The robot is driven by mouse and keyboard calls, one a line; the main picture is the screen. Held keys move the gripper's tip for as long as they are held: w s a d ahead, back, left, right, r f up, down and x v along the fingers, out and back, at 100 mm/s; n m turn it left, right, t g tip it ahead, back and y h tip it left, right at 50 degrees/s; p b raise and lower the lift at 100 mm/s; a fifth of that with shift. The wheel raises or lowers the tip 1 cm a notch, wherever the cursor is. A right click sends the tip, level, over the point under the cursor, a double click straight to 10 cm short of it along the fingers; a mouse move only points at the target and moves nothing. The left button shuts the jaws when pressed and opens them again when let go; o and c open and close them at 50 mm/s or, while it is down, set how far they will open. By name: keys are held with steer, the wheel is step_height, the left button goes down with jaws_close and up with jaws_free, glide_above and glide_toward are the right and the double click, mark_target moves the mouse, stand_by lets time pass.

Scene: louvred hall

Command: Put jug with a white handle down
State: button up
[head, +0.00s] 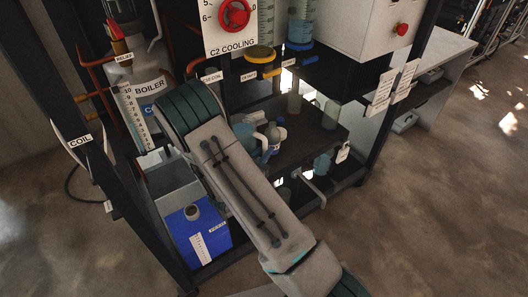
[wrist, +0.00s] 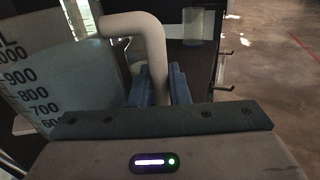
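In the wrist view a clear jug (wrist: 45,85) with a printed scale from about 600 to 1000 fills the left side. Its thick white handle (wrist: 150,35) arches over from the jug and comes down between the two blue fingers of my gripper (wrist: 160,88). The fingers lie close on both sides of the handle, shut on it. The jug's base is out of view, so I cannot tell whether it touches a surface.
The boiler (head: 148,75) stands at the left, above a blue box (head: 197,228). A rack post (head: 398,80) bounds the right side. Small hooks (wrist: 226,88) stick out right of my gripper.

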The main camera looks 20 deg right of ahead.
steer(key=o, duration=0.4)
